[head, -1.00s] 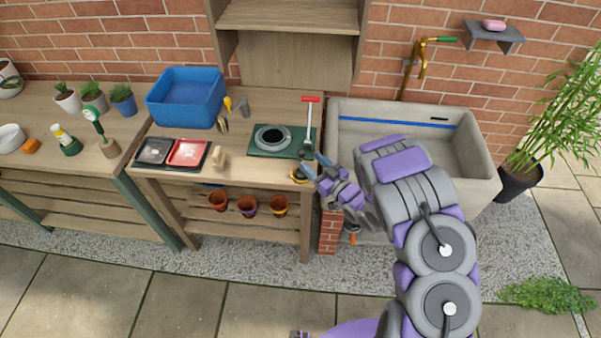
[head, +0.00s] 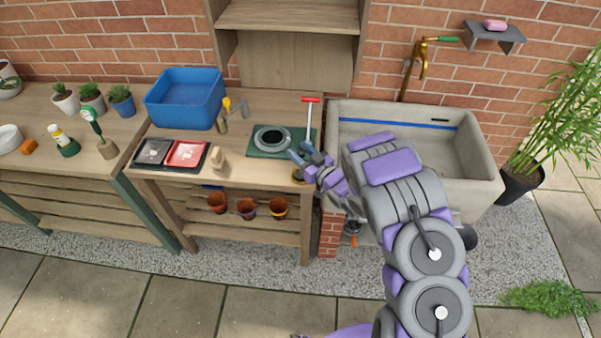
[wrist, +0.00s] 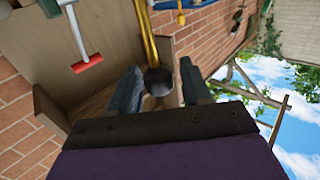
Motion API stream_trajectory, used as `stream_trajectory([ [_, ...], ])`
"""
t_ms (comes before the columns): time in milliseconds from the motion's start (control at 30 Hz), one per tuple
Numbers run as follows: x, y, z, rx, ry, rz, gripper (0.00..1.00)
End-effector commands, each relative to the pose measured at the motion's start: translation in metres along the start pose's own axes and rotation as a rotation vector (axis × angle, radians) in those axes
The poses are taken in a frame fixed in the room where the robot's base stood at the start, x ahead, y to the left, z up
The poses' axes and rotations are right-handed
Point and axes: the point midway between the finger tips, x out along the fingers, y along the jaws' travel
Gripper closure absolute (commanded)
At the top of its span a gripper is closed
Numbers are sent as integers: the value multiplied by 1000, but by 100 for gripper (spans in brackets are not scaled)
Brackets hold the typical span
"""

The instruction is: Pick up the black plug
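A dark round piece, which looks like the black plug (wrist: 158,82), shows in the wrist view at the end of a gold stem. It lies in line between the two fingers of my gripper (wrist: 160,88), which are apart with no visible grip on it. I cannot tell how far beyond the fingertips it is. In the head view, my gripper (head: 302,153) is over the right front part of the potting table. A small black and yellow thing (head: 298,176) at the table's front right edge is mostly hidden by my gripper. I cannot tell if it is the same piece.
A stone sink (head: 480,165) stands to the right. A blue tub (head: 185,112) and a red tray (head: 187,153) are left on the table. Terracotta pots (head: 247,208) sit below.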

Motion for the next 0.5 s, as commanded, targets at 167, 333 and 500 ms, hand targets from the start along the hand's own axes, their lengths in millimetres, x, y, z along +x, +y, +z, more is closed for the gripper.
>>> stream_trajectory([
  [167,0,0,0,0,0,0,70],
  [333,0,-1,0,-1,-1,0,86],
  [500,0,-1,0,-1,-1,0,100],
])
